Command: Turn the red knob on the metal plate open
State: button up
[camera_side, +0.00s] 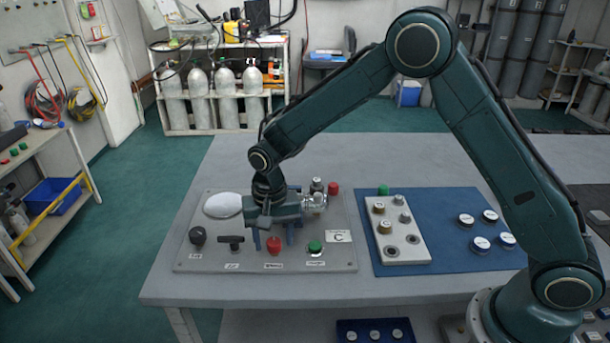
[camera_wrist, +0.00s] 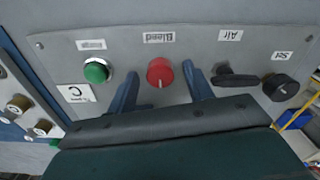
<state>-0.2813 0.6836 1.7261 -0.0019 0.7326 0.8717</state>
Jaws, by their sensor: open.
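The red knob (camera_side: 274,246) is on the front part of the grey metal plate (camera_side: 190,262), above a small label. In the wrist view the red knob (camera_wrist: 160,72) shows a pale pointer line, and its label seems to read "Bleed". My gripper (camera_side: 272,239) is open over the plate, pointing down. In the wrist view its two blue fingers (camera_wrist: 163,76) stand apart, one on each side of the red knob, with a gap on both sides. The dark gripper body hides the lower part of that view.
A green button (camera_side: 315,247) is right of the red knob; a black lever (camera_side: 231,243) and a black round knob (camera_side: 197,236) are left. A gauge (camera_side: 222,205), a clear fitting (camera_side: 318,201) and another red cap (camera_side: 333,188) are behind. A blue mat (camera_side: 450,262) lies right.

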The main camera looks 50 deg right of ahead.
jog(key=shift+c, duration=0.4)
jog(key=c, duration=0.9)
